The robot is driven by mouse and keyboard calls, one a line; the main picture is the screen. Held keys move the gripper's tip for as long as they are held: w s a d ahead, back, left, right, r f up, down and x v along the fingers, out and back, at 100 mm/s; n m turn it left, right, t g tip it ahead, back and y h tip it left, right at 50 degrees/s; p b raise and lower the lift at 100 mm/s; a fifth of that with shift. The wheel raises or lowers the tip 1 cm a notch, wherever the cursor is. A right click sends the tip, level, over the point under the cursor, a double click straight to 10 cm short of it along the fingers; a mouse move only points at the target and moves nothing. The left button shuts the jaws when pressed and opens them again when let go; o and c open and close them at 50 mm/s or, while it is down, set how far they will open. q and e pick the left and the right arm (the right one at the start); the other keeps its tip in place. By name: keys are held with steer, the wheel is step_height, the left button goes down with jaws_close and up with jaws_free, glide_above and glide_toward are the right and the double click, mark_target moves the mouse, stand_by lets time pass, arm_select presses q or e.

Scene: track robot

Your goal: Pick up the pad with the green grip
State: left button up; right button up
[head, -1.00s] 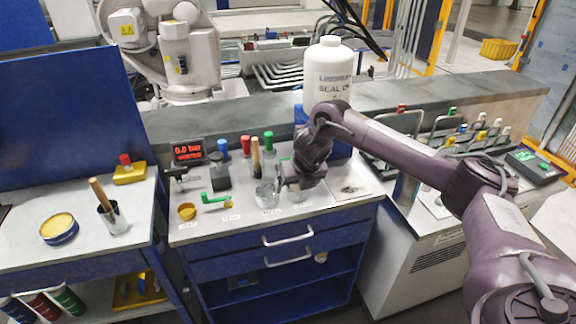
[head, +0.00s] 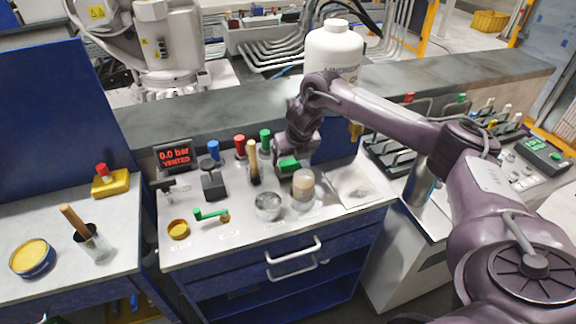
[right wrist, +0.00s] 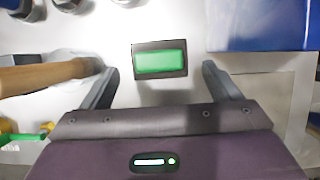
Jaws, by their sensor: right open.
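The pad with the green grip (head: 288,165) lies on the grey bench top, towards the back; in the head view my right gripper partly hides it. In the right wrist view its green grip (right wrist: 160,60) shows as a rectangle with a dark border. My right gripper (head: 287,158) is over the pad, pointing down. In the right wrist view its fingers (right wrist: 160,74) are open, one on each side of the pad and apart from it. My left gripper is not in view.
A wooden-handled tool (head: 252,160) stands close left of the pad. A glass (head: 268,206) and a jar (head: 303,186) stand in front, with a flat plate (head: 352,190) to the right. A big white bottle (head: 333,48) stands behind. A red-knobbed yellow block (head: 110,183) sits on the left table.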

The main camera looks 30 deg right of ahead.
steer(key=shift+p+x, duration=0.6)
steer(key=shift+x, duration=0.3)
steer(key=x, duration=0.3)
steer(key=shift+a, duration=0.1)
steer(key=shift+w+f, duration=0.1)
steer(key=shift+f, duration=0.2)
steer(key=c, duration=0.7)
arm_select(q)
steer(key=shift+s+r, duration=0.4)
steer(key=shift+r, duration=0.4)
arm_select(e)
steer(key=shift+c, duration=0.2)
steer(key=shift+r, duration=0.55)
step_height(320, 180, up, 12)
steer(key=b, duration=0.2)
arm_select(q)
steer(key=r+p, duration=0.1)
steer(key=p, duration=0.3)
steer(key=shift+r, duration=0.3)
arm_select(e)
step_height(320, 180, up, 7)
glide_above(289, 161)
